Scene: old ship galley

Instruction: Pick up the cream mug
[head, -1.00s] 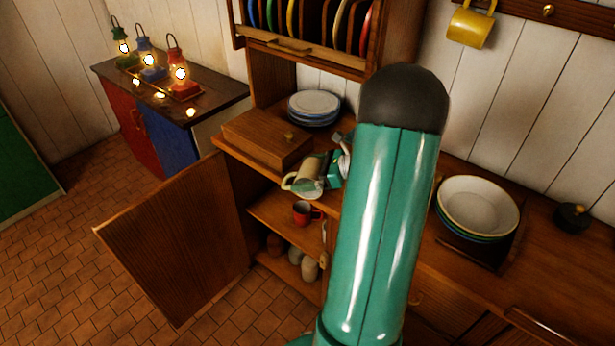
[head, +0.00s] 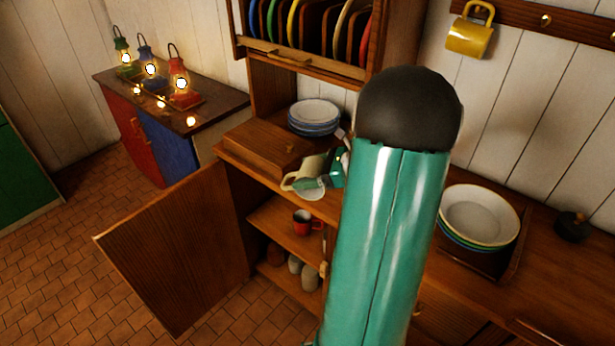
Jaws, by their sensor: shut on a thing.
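The cream mug (head: 309,167) is at the counter's front edge, in front of the plate stack, tilted with its handle to the left. My gripper (head: 318,181) is shut on the mug, with a teal finger across its lower side. A pale saucer or plate (head: 312,194) shows just below the mug. I cannot tell whether the mug touches it. My teal arm hides the right side of the gripper and part of the counter.
A wooden box (head: 268,148) and stacked plates (head: 315,116) stand close behind the mug. An open cupboard door (head: 175,245) juts out below left. A red mug (head: 302,222) stands on the shelf beneath.

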